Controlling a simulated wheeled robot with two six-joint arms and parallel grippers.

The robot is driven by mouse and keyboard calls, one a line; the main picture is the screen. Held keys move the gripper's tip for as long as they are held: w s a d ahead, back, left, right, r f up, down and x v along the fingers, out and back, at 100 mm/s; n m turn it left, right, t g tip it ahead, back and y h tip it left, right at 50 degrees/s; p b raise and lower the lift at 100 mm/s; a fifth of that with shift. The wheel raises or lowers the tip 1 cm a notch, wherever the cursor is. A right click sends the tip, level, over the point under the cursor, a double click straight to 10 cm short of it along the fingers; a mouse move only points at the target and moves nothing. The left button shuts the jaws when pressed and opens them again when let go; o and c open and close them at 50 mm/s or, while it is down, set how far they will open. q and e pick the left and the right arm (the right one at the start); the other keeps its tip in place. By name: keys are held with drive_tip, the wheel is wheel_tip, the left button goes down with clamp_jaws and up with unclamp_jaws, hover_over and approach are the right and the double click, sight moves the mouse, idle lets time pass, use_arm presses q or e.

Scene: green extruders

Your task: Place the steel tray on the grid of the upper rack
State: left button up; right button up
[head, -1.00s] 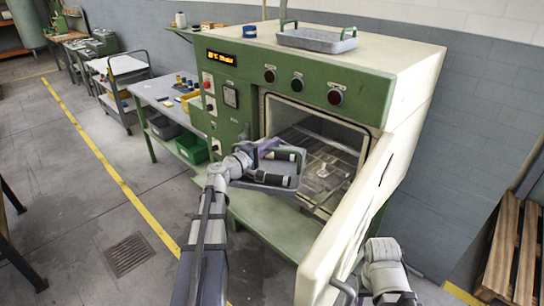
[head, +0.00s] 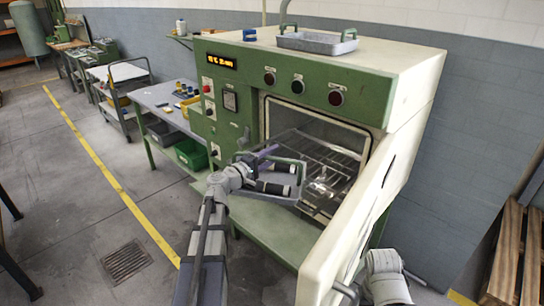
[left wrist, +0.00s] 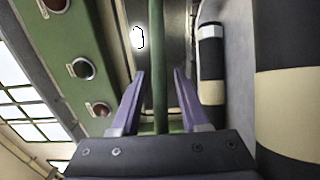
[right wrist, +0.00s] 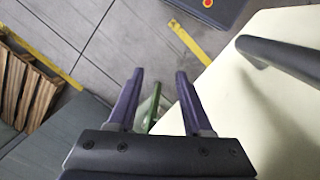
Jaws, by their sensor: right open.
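The steel tray (head: 288,200), grey with green handles, is at the oven's opening, with black cylinders with pale bands in it. My left gripper (head: 266,153) is at its near-left side. In the left wrist view a green handle (left wrist: 160,60) runs between the fingers (left wrist: 159,75), with narrow gaps seen beside it; the tray hangs from this gripper. The upper rack (head: 338,157) shows as a wire grid inside the oven, behind the tray. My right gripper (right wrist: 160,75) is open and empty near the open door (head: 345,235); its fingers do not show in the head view.
A second grey tray (head: 317,41) with green handles stands on top of the oven. The open cream door bounds the right side, with a dark handle (right wrist: 280,55). A bench (head: 165,97) with bins stands left. A pallet (head: 515,250) leans at far right.

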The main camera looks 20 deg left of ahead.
use_arm(q)
drive_tip(key=shift+r, duration=0.15)
drive_tip(key=v, duration=1.2)
